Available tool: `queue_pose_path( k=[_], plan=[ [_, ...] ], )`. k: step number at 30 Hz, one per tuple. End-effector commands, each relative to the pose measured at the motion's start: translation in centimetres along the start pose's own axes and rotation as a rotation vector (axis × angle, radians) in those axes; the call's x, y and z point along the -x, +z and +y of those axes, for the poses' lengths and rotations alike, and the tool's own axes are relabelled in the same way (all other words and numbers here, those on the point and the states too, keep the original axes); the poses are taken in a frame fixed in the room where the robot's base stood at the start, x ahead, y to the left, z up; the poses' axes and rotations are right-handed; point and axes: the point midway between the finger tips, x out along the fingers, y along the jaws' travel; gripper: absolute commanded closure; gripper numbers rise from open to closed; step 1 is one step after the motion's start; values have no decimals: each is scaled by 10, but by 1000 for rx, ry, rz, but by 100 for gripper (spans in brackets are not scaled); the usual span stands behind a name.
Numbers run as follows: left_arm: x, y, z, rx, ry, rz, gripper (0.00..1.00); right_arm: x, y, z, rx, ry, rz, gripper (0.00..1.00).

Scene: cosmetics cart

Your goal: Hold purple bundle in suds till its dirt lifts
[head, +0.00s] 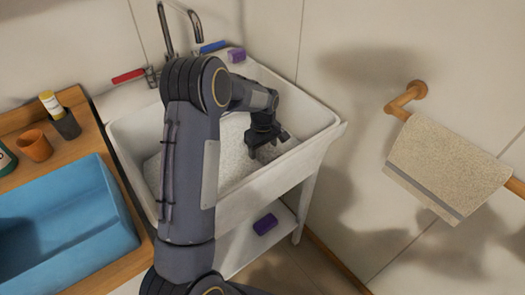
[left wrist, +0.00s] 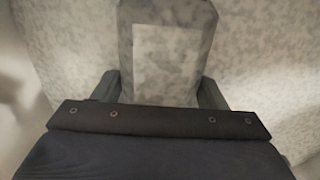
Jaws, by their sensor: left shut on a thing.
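The white sink (head: 325,140) holds pale, speckled suds (head: 228,145). My left gripper (head: 265,150) reaches down into the sink at the right part of the suds. In the left wrist view, my left gripper (left wrist: 160,92) is shut on a block-shaped bundle (left wrist: 165,50) with a paler rectangle on its face. Suds mottle the bundle grey-white, so its purple colour and any dirt cannot be made out. In the head view the held bundle is hidden by the gripper and suds. My right gripper is not in view.
A purple block (head: 236,55) and a blue item (head: 212,47) lie by the tap. Another purple block (head: 265,224) is on the shelf below. A blue bin (head: 75,215) and orange cup (head: 35,145) stand left. A towel (head: 448,165) hangs right.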

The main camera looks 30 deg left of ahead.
Motion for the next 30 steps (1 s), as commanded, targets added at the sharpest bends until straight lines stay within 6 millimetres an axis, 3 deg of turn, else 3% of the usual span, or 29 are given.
queue_pose_path(
  k=[30],
  plan=[
    [85, 0, 1, 0, 2, 2, 53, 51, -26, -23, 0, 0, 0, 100]
  ],
)
